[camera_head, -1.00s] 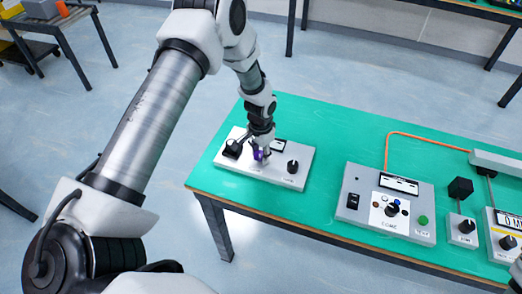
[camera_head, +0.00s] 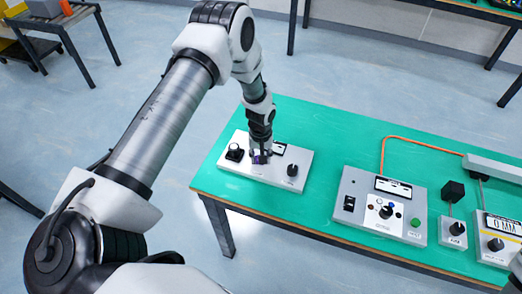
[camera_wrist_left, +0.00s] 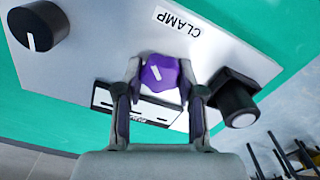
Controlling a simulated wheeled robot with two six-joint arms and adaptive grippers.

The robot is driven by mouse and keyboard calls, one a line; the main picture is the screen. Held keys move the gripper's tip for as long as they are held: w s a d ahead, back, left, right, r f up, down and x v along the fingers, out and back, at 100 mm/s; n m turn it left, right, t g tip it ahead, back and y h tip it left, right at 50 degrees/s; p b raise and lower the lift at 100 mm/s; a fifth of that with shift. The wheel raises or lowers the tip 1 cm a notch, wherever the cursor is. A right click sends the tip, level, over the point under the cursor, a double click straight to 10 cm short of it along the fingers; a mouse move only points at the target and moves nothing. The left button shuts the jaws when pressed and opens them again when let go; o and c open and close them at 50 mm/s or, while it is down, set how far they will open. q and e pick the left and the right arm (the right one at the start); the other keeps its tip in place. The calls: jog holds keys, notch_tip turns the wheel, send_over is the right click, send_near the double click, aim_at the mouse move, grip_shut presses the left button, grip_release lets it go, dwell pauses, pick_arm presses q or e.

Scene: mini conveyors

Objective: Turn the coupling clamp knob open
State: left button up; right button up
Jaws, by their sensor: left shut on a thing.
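The purple clamp knob (camera_wrist_left: 160,74) has a white pointer line and sits beside the CLAMP label (camera_wrist_left: 178,18) in the left wrist view. It is mounted on a light grey panel (camera_head: 222,166) at the left end of the green table. My left gripper (camera_head: 260,157) points down at the panel and is shut on the knob, with one finger on each side of it. In the head view the fingers hide most of the knob. My right gripper is not in view.
The same panel bears a black knob (camera_head: 292,170), a black block-shaped control (camera_head: 235,153) and a small display (camera_head: 279,148). To the right stand a larger control box (camera_head: 352,188), small knob boxes and an orange cable (camera_head: 382,150). Green table (camera_head: 318,130) behind the panel is clear.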

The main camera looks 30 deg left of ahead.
pick_arm(q)
jog(key=shift+n, duration=0.6)
jog(key=o, duration=1.1)
jog(key=shift+o, duration=0.2)
notch_tip(320, 180, up, 12)
